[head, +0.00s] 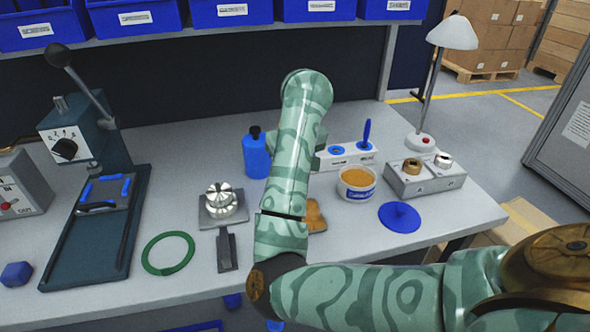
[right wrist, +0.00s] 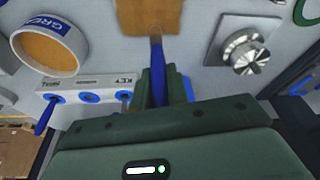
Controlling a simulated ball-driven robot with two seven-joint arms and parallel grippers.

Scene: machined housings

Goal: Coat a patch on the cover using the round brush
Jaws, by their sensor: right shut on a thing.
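My right gripper (right wrist: 157,92) is shut on a blue-handled brush (right wrist: 158,60) in the right wrist view. The brush's far end lies over or just above a tan-brown flat piece (right wrist: 148,14), which looks like the cover. I cannot tell whether they touch. In the head view this brown piece (head: 316,216) is mostly hidden behind my right arm, which also hides the gripper and brush. An open tub (head: 356,193) of orange-brown paste stands to the right; it also shows in the right wrist view (right wrist: 72,62). My left gripper is not in view.
A white rack (head: 336,158) with blue-rimmed holes holds another blue-handled tool (head: 366,133). A blue lid (head: 400,218), grey box (head: 425,178) and lamp (head: 424,141) stand right. A blue bottle (head: 256,155), silver part (head: 221,200), green ring (head: 168,253) and press (head: 97,230) are left.

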